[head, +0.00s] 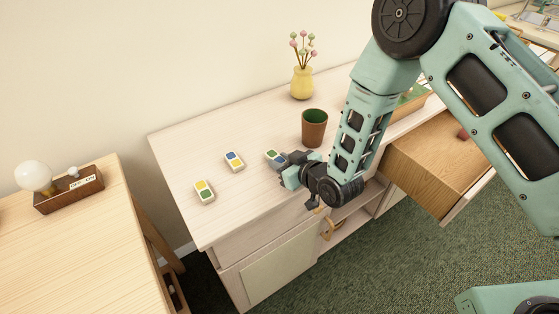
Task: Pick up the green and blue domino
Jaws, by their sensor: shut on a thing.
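The green and blue domino (272,155) is a small white block with a green patch and a blue patch, at the middle of the pale wooden cabinet top (187,147). My gripper (281,163) reaches it from the right, low over the cabinet top, and is shut on it. The gripper hides part of the domino. I cannot tell whether the domino still touches the top. Two other dominoes lie to the left: a blue and yellow one (234,161) and a yellow and green one (204,191).
A brown cup (314,128) stands just behind my gripper. A yellow vase (301,83) with flowers stands at the back. An open drawer (432,165) juts out at right. A separate table (75,240) with a lamp (36,176) is at left.

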